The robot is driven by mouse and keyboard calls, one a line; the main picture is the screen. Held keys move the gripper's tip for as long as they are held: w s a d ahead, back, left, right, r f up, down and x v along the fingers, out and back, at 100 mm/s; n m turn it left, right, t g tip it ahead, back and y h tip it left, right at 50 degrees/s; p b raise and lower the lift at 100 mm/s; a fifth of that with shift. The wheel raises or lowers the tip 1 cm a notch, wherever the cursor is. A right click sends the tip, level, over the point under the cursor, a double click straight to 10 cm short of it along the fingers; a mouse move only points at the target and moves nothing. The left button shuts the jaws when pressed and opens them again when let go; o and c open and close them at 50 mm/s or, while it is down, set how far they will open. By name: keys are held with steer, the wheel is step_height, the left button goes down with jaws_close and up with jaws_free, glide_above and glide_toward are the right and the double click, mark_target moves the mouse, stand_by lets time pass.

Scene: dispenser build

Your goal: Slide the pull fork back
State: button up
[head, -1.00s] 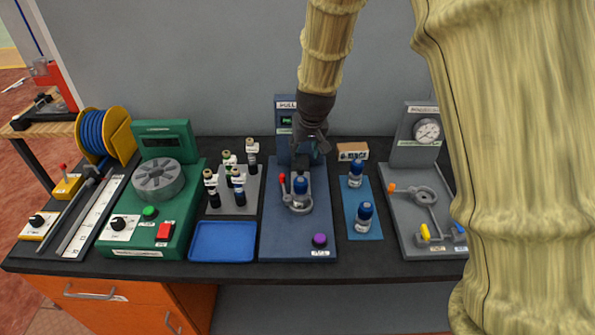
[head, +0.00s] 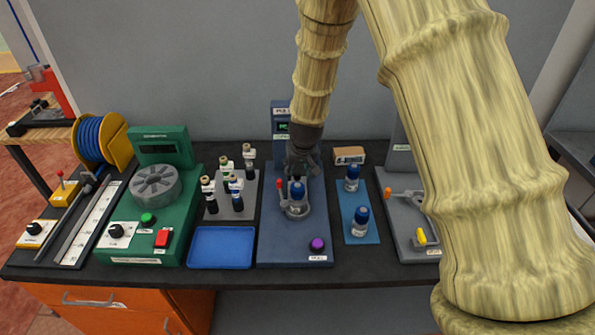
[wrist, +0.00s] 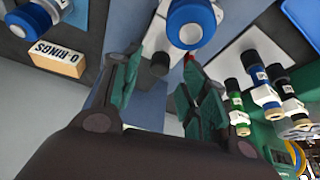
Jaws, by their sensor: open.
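The blue pull station (head: 265,235) stands mid-bench with a purple knob (head: 317,244) at its front. A blue-capped bottle (head: 297,193) stands upright in its grey ring holder, with a red-tipped lever (head: 279,185) to the left. My gripper (head: 300,168) is just behind the bottle, low over the station's rear. In the wrist view my gripper (wrist: 160,82) is open, its green-lined fingers apart. A dark round knob (wrist: 160,65) shows just beyond the fingertips, beside the bottle's blue cap (wrist: 190,22). The rest of the fork is hard to make out; my gripper hides it in the head view.
Several dropper bottles on a grey rack (head: 215,208) stand left, behind a blue tray (head: 222,248). Two blue-capped bottles on a blue mat (head: 360,233) and an O-rings box (head: 349,156) are right. The station's upright display (head: 282,125) rises behind my gripper.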

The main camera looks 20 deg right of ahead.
mark_target(297, 174)
steer(key=shift+p+x, duration=0.4)
steer(key=shift+x, duration=1.2)
jaws_close()
